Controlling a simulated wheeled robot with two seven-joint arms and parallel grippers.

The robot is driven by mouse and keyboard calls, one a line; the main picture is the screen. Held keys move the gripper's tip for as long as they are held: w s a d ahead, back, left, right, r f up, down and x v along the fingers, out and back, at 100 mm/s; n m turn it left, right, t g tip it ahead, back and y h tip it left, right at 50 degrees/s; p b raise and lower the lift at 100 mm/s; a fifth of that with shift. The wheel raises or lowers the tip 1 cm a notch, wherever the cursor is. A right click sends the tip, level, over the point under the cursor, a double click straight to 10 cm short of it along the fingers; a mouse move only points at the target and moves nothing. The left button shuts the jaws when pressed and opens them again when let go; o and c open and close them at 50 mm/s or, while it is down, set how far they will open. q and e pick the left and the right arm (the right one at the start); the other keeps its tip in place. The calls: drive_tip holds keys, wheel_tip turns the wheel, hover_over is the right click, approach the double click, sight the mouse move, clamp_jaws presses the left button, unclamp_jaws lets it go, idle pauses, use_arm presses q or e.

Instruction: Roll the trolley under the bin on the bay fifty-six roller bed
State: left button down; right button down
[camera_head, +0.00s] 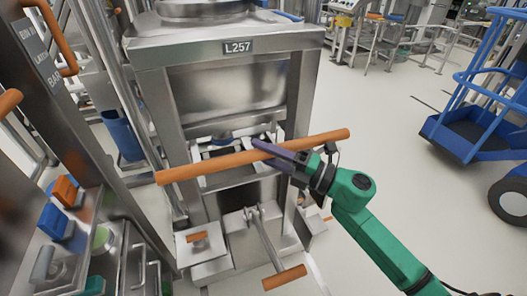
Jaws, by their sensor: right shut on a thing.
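A steel bin (228,88) with the plate L257 stands upright in a square steel frame. A long orange bar (215,165) crosses in front of the frame, tilted up to the right. My right gripper (272,155) comes in from the right on a green arm and is shut on this bar, right of its middle. Below is a steel base (240,228) with a lower orange T-handle (285,277). I cannot tell which of these steel parts belong to the trolley. The bay number and rollers cannot be made out. My left gripper is not in view.
A steel post with a sign (37,50) and orange handles stands close on the left. A panel with blue and orange blocks (60,210) is at lower left. A blue wheeled cart (480,125) stands at right. Grey floor (400,170) is clear between.

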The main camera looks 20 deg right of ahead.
idle(0.8)
drive_tip(key=shift+w+d+r, duration=0.15)
drive_tip(key=shift+w+r, duration=0.05)
drive_tip(key=shift+w, duration=0.15)
drive_tip(key=w, duration=0.2)
drive_tip(key=shift+w+a+f, duration=0.3)
drive_tip(key=shift+w, duration=0.1)
drive_tip(key=c, duration=0.9)
unclamp_jaws()
drive_tip(key=shift+w+a, duration=0.1)
drive_tip(key=o, duration=0.4)
drive_tip(key=shift+s, duration=0.25)
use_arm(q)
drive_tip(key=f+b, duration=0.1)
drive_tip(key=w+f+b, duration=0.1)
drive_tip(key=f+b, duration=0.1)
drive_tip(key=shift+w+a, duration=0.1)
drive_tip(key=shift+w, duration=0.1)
use_arm(e)
drive_tip(key=v, duration=1.5)
drive_tip(key=shift+s+r, duration=0.1)
drive_tip(key=shift+s, duration=0.1)
